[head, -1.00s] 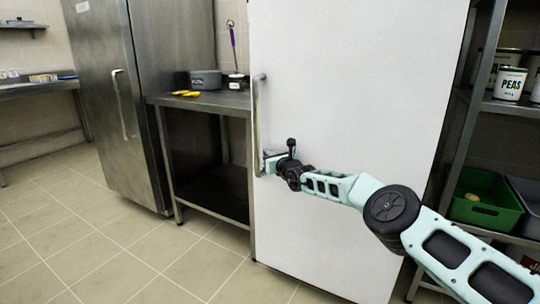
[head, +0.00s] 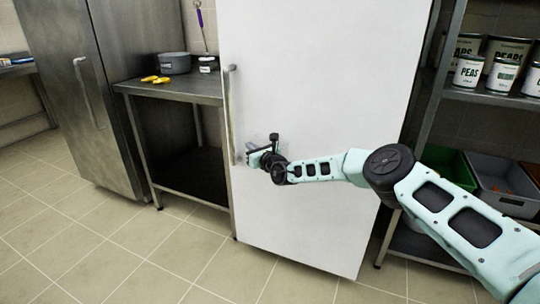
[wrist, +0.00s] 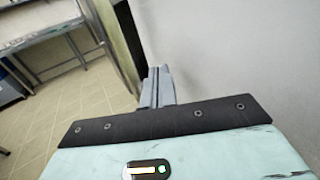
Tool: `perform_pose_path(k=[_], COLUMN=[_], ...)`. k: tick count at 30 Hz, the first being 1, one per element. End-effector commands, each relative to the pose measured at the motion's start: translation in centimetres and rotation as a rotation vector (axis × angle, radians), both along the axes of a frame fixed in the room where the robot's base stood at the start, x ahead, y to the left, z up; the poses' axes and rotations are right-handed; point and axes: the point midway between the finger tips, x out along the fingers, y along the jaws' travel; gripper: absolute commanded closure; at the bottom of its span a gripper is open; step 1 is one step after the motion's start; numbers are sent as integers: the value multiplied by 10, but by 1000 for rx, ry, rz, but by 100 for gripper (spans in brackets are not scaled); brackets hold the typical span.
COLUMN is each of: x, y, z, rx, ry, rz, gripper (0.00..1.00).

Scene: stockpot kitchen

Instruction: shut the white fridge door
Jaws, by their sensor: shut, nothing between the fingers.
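The white fridge door (head: 320,110) stands upright in the middle of the head view, its front roughly in line with the steel table's front. Whether a narrow gap remains at its edge I cannot tell. Its long vertical handle (head: 229,115) is on the left side. My gripper (head: 251,159) is shut and empty, just right of the handle's lower end and close to the door face; contact is unclear. In the wrist view, the shut fingers (wrist: 158,75) point forward beside the pale door surface (wrist: 240,50) filling the right side.
A steel table (head: 180,96) stands left of the door, holding a grey pot (head: 174,63) and yellow items (head: 155,79). A steel cabinet (head: 80,100) is further left. Shelving with cans (head: 468,72) and a grey bin (head: 500,185) is at right. Tiled floor (head: 150,255) is open in front.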

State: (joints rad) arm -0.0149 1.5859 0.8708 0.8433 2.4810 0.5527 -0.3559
Motion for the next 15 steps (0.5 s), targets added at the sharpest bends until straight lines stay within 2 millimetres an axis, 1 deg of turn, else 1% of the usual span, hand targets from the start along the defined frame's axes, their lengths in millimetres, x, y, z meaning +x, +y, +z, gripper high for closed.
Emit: perform_pose_path(k=[1, 8, 15], x=[-6, -35, -71], y=[-3, -18, -36], z=[4, 2, 1], rx=[0, -2, -2], ry=[4, 5, 5], rz=[1, 4, 6], gripper=[100, 100, 100])
